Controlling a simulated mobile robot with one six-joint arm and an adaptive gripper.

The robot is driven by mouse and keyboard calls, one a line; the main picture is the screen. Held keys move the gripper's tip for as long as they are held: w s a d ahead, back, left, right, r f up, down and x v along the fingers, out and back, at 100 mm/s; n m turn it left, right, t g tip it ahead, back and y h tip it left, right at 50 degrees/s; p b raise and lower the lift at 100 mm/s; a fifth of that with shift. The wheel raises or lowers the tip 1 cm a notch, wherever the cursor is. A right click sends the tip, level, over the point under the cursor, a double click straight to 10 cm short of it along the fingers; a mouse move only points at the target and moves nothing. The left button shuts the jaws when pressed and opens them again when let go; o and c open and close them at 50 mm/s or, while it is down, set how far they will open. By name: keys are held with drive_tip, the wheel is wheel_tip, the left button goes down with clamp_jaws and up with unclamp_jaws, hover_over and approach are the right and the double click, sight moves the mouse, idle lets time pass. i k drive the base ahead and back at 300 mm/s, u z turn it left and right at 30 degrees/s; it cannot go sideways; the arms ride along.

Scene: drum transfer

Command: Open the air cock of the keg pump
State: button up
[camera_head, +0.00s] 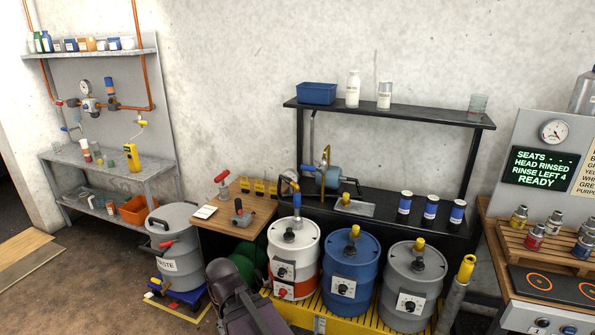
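I cannot tell for certain which fitting is the keg pump. A bent pipe with a blue part (291,187) rises above the white and red drum (293,247). The air cock is too small to make out, so whether it is open or shut does not show. A dark grey part of my own arm shows at the bottom, in front of the drums. My gripper is not visible.
A blue drum (350,272) and a grey drum (412,283) stand on a yellow grated platform (320,323). A wooden table (247,190) holds red-handled tools. A grey waste drum (177,246) stands left. Open floor (90,290) lies at lower left.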

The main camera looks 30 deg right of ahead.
sight(307, 167)
drive_tip(key=u, duration=0.25)
drive_tip(key=k, duration=1.05)
drive_tip(key=z, duration=1.3)
drive_tip(key=i, duration=1.5)
drive_tip(key=z, duration=0.05)
